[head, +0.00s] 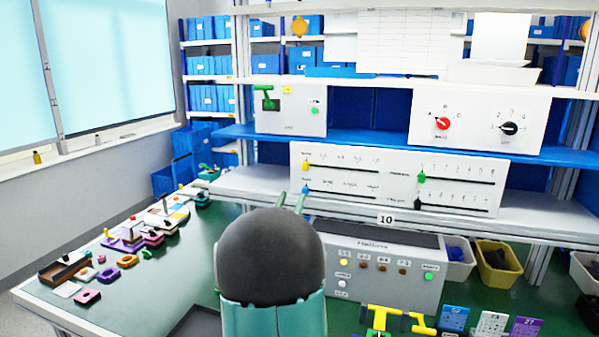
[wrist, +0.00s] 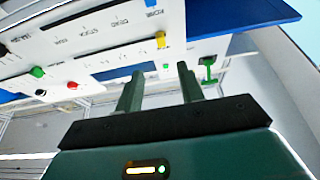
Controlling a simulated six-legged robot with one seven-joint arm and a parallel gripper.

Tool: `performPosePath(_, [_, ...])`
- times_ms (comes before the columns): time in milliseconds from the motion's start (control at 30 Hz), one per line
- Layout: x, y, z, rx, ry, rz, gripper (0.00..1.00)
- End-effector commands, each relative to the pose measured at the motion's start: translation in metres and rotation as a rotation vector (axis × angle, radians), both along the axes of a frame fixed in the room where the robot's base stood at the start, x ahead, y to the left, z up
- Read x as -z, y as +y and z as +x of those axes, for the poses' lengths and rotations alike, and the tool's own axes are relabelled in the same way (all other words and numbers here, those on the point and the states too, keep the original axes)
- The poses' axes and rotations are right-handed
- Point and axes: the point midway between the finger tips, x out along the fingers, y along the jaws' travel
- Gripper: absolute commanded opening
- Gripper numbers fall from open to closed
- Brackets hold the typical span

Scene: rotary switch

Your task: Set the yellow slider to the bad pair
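The yellow slider (head: 306,163) is at the left end of the upper left slot on the white slider panel (head: 400,178). It also shows in the wrist view (wrist: 161,39), where the panel looks upside down. The printed labels above its slot are too small to read. My gripper (head: 293,198) is in front of the panel's lower left in the head view, its fingertips rising past my dark round wrist. In the wrist view (wrist: 160,70) the two fingers are apart with nothing between them. The yellow slider appears beyond the fingertips, with no contact visible.
A blue slider (head: 306,188), a green slider (head: 422,177) and a black slider (head: 418,205) share the panel. Below, a grey lamp box (head: 395,290) has one yellow, one white and one green lamp lit. Small parts lie on the green table.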

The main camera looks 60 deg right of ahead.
Motion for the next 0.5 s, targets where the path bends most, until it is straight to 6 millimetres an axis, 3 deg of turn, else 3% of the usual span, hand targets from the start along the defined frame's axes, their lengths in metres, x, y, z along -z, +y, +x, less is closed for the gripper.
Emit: performPosePath(500, [-0.037,-0.087,0.016,-0.006,-0.003,0.001,0.38])
